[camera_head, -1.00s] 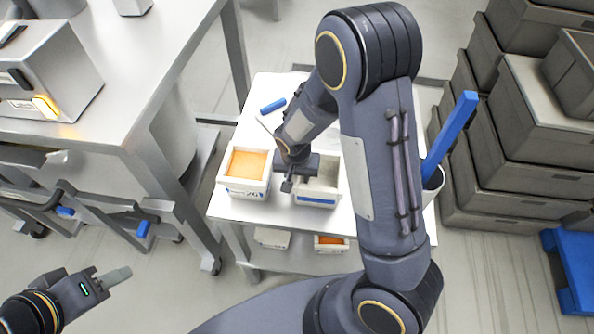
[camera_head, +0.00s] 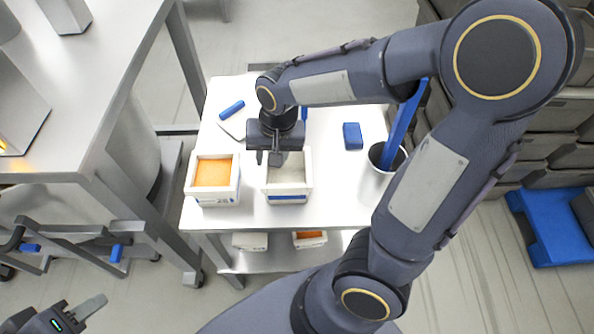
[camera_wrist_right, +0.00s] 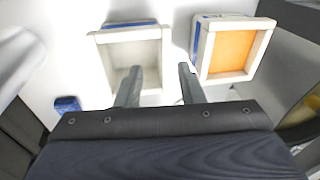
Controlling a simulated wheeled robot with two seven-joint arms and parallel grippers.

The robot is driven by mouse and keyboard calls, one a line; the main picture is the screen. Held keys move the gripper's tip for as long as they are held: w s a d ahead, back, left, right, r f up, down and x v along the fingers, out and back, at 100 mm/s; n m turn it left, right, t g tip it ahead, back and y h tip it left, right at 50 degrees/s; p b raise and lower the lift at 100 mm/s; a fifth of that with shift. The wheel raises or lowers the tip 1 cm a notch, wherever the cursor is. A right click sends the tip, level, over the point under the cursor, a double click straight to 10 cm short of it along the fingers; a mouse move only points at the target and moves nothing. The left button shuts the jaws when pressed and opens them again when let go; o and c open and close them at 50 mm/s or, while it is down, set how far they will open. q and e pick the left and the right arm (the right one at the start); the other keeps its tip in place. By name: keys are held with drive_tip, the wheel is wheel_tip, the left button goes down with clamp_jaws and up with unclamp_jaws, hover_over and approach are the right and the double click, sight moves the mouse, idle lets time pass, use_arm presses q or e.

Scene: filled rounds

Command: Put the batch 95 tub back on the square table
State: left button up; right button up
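Two white tubs stand on a white-topped table (camera_head: 340,200). One is orange-filled (camera_head: 213,172); the other is pale inside (camera_head: 288,188), with a blue strip on its front. My right gripper (camera_head: 272,157) is over the pale tub's far left part. In the right wrist view, its open fingers (camera_wrist_right: 160,68) are apart, one over the pale tub (camera_wrist_right: 128,34), one towards the gap beside the orange tub (camera_wrist_right: 230,50). I cannot tell whether they touch the wall. My left gripper (camera_head: 90,308) is low at left, away from the table; its opening is unclear.
A blue block (camera_head: 352,136), a blue-handled tool (camera_head: 232,108) and a pot (camera_head: 384,160) with a blue bar share the table. A lower shelf holds a pale tub (camera_head: 250,241) and an orange-filled tub (camera_head: 310,239). A steel bench (camera_head: 110,110) stands left, grey crates right.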

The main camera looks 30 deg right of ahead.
drive_tip(key=s+r+n+t+y, duration=0.1)
drive_tip(key=s+r+n+t, duration=0.1)
drive_tip(key=s, duration=0.5)
drive_tip(key=s+r+n+t+y, duration=0.1)
drive_tip(key=s+r+n+t, duration=0.1)
drive_tip(key=s+r, duration=0.3)
drive_tip(key=shift+s+d+y, duration=0.3)
drive_tip(key=shift+s+d, duration=0.05)
drive_tip(key=shift+s, duration=0.9)
